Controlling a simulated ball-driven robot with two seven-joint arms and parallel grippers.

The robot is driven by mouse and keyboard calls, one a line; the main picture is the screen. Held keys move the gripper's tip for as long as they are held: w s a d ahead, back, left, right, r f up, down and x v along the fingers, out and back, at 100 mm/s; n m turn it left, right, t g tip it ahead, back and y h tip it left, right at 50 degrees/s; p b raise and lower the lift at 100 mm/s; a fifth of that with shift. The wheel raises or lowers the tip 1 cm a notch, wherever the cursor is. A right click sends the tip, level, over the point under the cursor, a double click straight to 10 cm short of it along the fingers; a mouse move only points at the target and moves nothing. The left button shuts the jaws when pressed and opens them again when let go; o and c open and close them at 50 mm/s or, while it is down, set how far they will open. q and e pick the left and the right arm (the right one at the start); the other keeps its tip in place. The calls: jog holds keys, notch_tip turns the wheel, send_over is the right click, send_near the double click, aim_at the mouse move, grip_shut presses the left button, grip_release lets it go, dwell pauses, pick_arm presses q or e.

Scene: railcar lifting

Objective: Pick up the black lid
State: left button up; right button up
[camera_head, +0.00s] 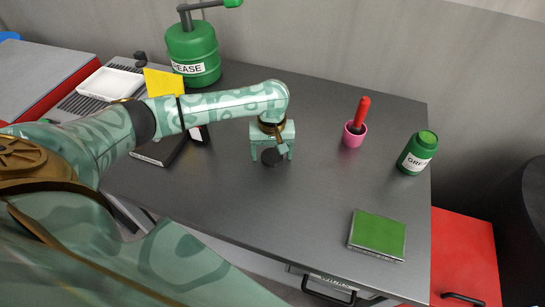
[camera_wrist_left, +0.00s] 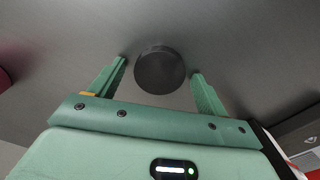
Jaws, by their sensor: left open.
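The black lid (camera_head: 271,158) is a small round dark disc on the grey table, below my left gripper. In the left wrist view the black lid (camera_wrist_left: 160,70) lies between the two green fingers, with a gap on each side. My left gripper (camera_head: 271,152) points down over it and is open; its fingers also show in the left wrist view (camera_wrist_left: 162,84). I cannot tell the exact height of the fingertips above the table. My right gripper is not in view.
A green grease can (camera_head: 193,52) stands at the back. A pink cup with a red-handled tool (camera_head: 354,134), a green grease jar (camera_head: 418,153) and a green-topped box (camera_head: 378,236) stand to the right. The table (camera_head: 320,190) is clear around the lid.

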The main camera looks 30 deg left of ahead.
pick_arm(q)
jog(key=shift+r, duration=0.1)
jog(key=c, duration=1.1)
jog(key=shift+o, duration=0.2)
